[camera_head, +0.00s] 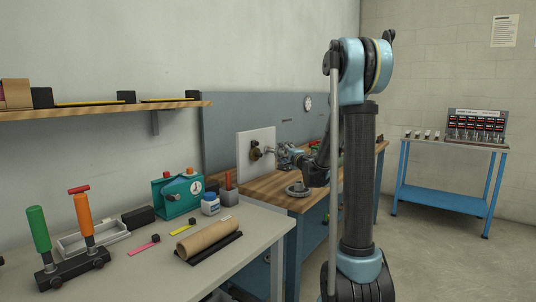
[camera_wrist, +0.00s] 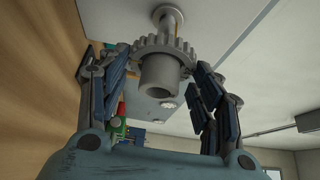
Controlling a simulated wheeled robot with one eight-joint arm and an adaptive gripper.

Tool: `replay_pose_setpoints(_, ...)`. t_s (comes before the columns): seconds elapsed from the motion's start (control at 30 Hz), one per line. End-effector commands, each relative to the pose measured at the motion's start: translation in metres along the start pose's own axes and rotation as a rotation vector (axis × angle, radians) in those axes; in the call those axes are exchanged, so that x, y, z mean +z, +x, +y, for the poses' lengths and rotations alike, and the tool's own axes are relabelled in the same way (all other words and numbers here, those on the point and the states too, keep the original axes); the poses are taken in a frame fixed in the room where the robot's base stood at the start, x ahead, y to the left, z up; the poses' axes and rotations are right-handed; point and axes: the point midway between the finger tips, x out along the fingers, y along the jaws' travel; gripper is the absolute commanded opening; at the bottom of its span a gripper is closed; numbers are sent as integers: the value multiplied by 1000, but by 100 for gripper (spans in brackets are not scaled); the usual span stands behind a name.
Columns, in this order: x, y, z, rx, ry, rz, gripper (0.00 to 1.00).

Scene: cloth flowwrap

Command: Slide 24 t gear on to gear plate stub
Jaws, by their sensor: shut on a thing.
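The grey toothed gear (camera_wrist: 170,45) is between the fingertips of my gripper (camera_wrist: 162,65) in the wrist view, its hollow hub (camera_wrist: 160,84) facing the camera. My gripper is shut on the gear. A grey stub (camera_wrist: 168,17) stands out from the pale gear plate (camera_wrist: 225,22) just beyond the gear, roughly in line with it. The gear hides the stub's near end, so I cannot tell whether the stub is inside the bore. In the head view my gripper (camera_head: 277,151) is close to the upright white plate (camera_head: 246,163), which carries a dark brassy part (camera_head: 255,150).
A round grey part (camera_head: 298,189) sits on the wooden bench (camera_head: 268,184) below my arm. The nearer grey table (camera_head: 240,232) holds a cardboard roll (camera_head: 207,238), a teal box (camera_head: 178,194) and hand tools. A blue trolley (camera_head: 445,195) stands far right, with open floor before it.

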Motion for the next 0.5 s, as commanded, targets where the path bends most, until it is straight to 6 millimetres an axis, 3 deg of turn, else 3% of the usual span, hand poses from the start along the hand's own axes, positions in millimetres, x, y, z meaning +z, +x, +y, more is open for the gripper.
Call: replay_pose_setpoints(0.5,5,9,0,0,0,0,36)
